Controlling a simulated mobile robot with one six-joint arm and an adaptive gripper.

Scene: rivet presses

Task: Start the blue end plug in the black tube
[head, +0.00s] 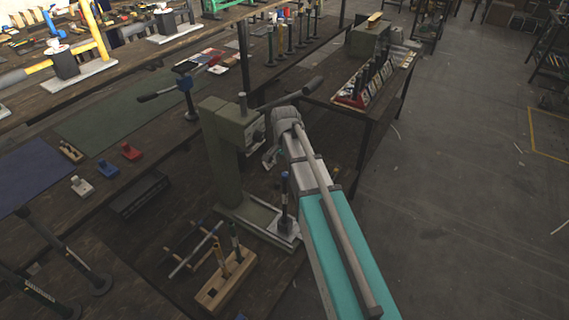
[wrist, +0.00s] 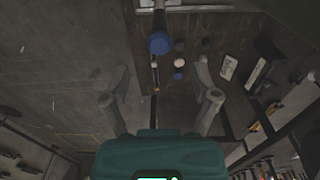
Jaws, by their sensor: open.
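A black tube (head: 283,206) stands upright on the pale plate at the foot of the green press, partly behind my arm. Its top shows blue, which looks like the blue end plug (head: 284,179); whether it is seated or only resting, I cannot tell. In the wrist view a round blue top (wrist: 159,43), probably the same plug, lies ahead of my gripper (wrist: 159,82). The fingers are open and apart, with nothing held between them. In the head view my gripper is mostly hidden beside the press and my arm.
The green press (head: 223,150) with its long lever stands close to my arm. A wooden block (head: 227,284) with upright tools stands in front. Red clamp-like pieces (head: 131,152) lie to the left. The floor (head: 455,190) on the right is clear.

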